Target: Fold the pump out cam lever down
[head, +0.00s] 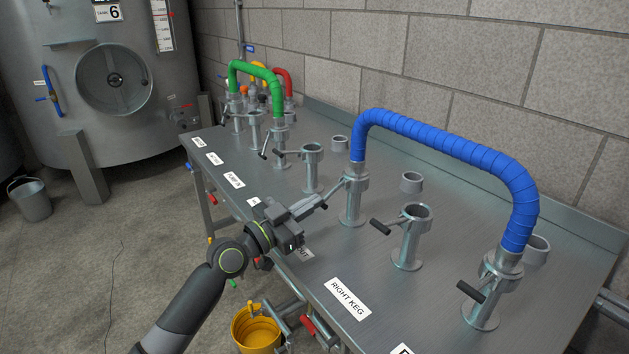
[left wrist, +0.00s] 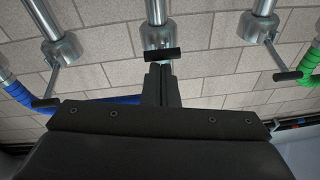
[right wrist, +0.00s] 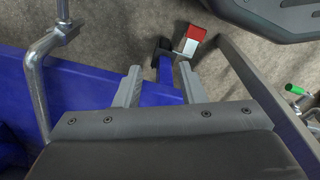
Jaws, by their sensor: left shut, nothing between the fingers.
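In the left wrist view the lever's black handle (left wrist: 162,53) lies crosswise just beyond the fingertips of my shut, empty left gripper (left wrist: 160,68). I cannot tell whether they touch.
Another empty standpipe (head: 312,168) stands to the left. A yellow bucket (head: 255,330) is below the table's front edge. A blue surface (right wrist: 90,95) lies near my right gripper.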

